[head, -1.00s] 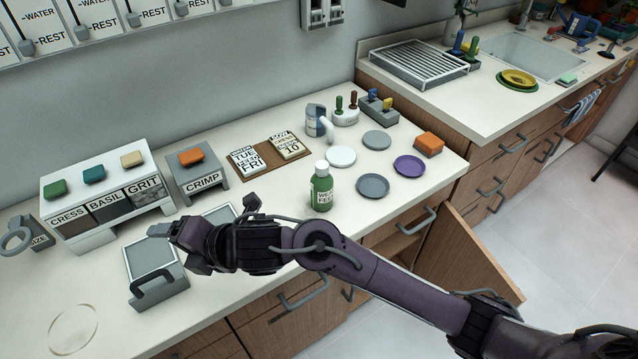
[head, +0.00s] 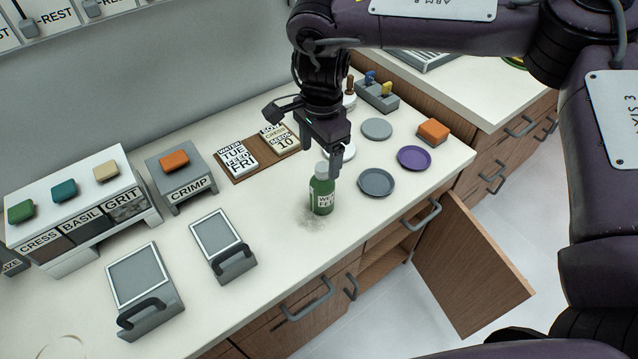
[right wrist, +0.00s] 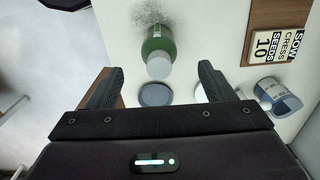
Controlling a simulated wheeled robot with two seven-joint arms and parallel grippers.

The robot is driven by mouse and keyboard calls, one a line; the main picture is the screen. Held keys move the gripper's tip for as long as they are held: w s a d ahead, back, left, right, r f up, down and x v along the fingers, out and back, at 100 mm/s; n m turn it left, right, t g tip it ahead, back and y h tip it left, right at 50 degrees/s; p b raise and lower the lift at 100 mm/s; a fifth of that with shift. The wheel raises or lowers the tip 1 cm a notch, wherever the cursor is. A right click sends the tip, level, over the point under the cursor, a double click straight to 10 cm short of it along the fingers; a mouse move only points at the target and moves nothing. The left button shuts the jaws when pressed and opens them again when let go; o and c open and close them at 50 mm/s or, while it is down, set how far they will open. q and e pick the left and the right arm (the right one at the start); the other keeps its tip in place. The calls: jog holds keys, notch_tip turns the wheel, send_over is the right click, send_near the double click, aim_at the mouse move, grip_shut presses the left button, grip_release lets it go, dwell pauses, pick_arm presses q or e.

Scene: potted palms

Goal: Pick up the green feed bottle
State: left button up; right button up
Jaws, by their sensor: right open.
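The green feed bottle (head: 321,196) stands upright near the front edge of the counter, with a white cap and a white label. My right gripper (head: 304,143) is above it and slightly behind, open and empty, one finger overlapping the cap's edge in the head view. In the right wrist view the bottle (right wrist: 158,42) shows cap towards me, ahead of and between the spread fingers of the right gripper (right wrist: 160,82). I cannot tell whether a finger touches the cap. My left gripper is not in view.
A grey plate (head: 376,182) and a purple plate (head: 414,157) lie right of the bottle. A grey speckled patch (head: 309,222) is at its foot. Handled grey trays (head: 222,243) stand left. A cupboard door (head: 470,265) hangs open below the counter.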

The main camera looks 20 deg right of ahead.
aim_at(323, 166)
jog(key=shift+w+d+r, duration=0.2)
jog(key=shift+d+r, duration=0.15)
jog(key=shift+d, duration=0.3)
jog(key=shift+d+f, duration=0.1)
jog(key=shift+f, duration=0.1)
jog(key=f, duration=0.2)
jog(key=f+p, duration=0.1)
jog(key=f, duration=0.3)
jog(key=shift+s+a+f+p, duration=0.15)
jog(key=shift+s+a+p, duration=0.05)
jog(key=shift+a+p, duration=0.2)
jog(key=shift+f, duration=0.35)
jog(key=shift+c, duration=0.4)
jog(key=c, duration=1.4)
